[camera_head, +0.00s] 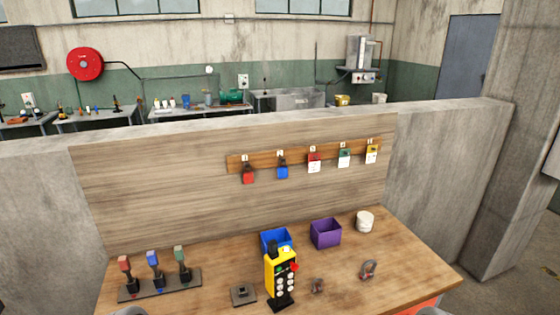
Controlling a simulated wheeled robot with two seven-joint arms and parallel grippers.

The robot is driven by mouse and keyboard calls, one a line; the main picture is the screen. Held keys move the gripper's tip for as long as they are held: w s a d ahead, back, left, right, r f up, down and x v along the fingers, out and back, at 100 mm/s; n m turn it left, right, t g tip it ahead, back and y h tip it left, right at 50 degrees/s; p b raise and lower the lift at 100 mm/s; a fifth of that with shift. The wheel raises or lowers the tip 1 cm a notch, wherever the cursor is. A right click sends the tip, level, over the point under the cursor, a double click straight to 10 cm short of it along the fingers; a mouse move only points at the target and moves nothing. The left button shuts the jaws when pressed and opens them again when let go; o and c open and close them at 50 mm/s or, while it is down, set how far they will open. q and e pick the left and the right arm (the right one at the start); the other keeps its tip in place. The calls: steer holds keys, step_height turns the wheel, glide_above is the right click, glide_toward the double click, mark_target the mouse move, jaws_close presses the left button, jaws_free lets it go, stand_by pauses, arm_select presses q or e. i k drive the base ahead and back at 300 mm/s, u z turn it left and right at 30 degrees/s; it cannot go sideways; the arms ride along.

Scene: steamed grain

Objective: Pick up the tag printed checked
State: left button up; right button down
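A wooden rail (238,163) with numbered hooks runs along the wood-panelled wall behind the table. From left to right it holds a red item (248,175), a blue item (282,171), a red-and-white tag (314,163), a green-and-white tag (345,158) and a yellow-and-white tag (372,154). The print on the tags is too small to read, so I cannot tell which one says checked. Neither gripper shows. Only small grey rounded parts, seemingly of my arms, show at the bottom edge.
On the wooden table (215,267) stand a yellow control box (281,270), a blue bin (268,238), a purple bin (326,234), a white cup (365,221), a rack with red, blue and green-topped levers (154,272), a small grey block (243,294) and a shackle (369,269).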

mark_target(344, 159)
steer(key=k, duration=1.3)
steer(key=z, duration=1.05)
steer(key=i, duration=0.9)
steer(key=z, duration=1.1)
steer(key=i, duration=1.85)
steer(key=u, duration=1.35)
steer(key=i, duration=0.8)
steer(key=u, duration=0.9)
